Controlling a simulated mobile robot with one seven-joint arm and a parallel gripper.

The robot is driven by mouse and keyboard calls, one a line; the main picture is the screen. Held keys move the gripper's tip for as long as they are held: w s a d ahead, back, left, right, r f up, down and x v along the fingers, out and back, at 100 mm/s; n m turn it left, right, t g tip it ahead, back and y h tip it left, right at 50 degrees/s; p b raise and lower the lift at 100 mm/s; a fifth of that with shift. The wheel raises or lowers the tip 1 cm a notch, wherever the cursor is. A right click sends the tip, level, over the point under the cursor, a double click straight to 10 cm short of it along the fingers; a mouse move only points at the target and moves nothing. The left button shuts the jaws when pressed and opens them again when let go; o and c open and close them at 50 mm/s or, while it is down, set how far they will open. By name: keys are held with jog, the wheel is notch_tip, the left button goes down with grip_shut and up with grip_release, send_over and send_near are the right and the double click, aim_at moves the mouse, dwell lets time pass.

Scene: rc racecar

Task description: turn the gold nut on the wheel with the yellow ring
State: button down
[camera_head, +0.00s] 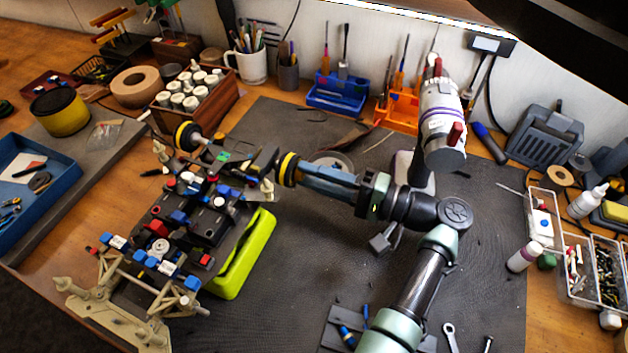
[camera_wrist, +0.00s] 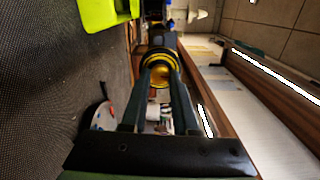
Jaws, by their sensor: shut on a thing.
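The RC racecar (camera_head: 205,215) is a bare chassis with black, blue, red and white parts. A black wheel with a yellow ring (camera_head: 288,168) is on its right side, facing my gripper (camera_head: 303,175). Another black and yellow wheel (camera_head: 186,136) is at the far side. In the wrist view the yellow ring (camera_wrist: 146,60) shows around the gold nut (camera_wrist: 160,76). My gripper (camera_wrist: 161,68) reaches the wheel from the right, and its two fingers are shut on the gold nut at the wheel's middle. The fingertips partly cover the ring. In the head view the nut is hidden.
A lime green stand (camera_head: 243,262) is under the car. A wooden box of white jars (camera_head: 195,90) and a mug of tools (camera_head: 250,55) stand behind. Blue (camera_head: 338,92) and orange (camera_head: 398,110) tool holders line the wall.

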jog(key=shift+n+b, duration=0.35)
jog(key=shift+n, duration=0.25)
jog(key=c, duration=0.6)
grip_release()
jog(key=shift+c, duration=0.2)
